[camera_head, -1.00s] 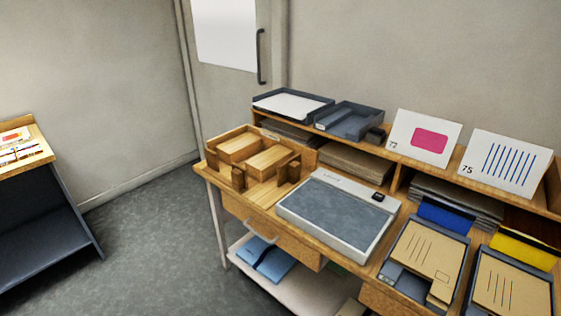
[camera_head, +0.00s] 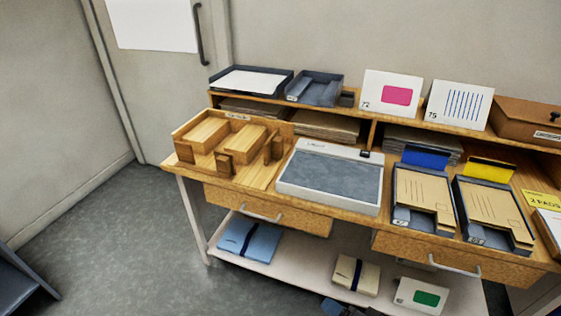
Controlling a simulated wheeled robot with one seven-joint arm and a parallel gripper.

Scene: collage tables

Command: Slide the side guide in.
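A wooden jig (camera_head: 187,132) sits at the left end of the wooden table. It has raised walls at the back and left and light wooden blocks (camera_head: 208,133) inside. Small upright wooden pieces stand along its front, one (camera_head: 224,163) near the middle. At its right side an upright wooden piece (camera_head: 274,149) stands apart from the blocks, with bare board between; it looks like the side guide, but I cannot be sure. My gripper is not in view.
A grey-topped flat device (camera_head: 330,178) stands right of the jig. Two dark trays (camera_head: 401,217) (camera_head: 463,234) with brown cards lie further right. Cards 72 (camera_head: 391,93) and 75 (camera_head: 461,104) stand on the back shelf. Drawer handles (camera_head: 260,213) stick out in front.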

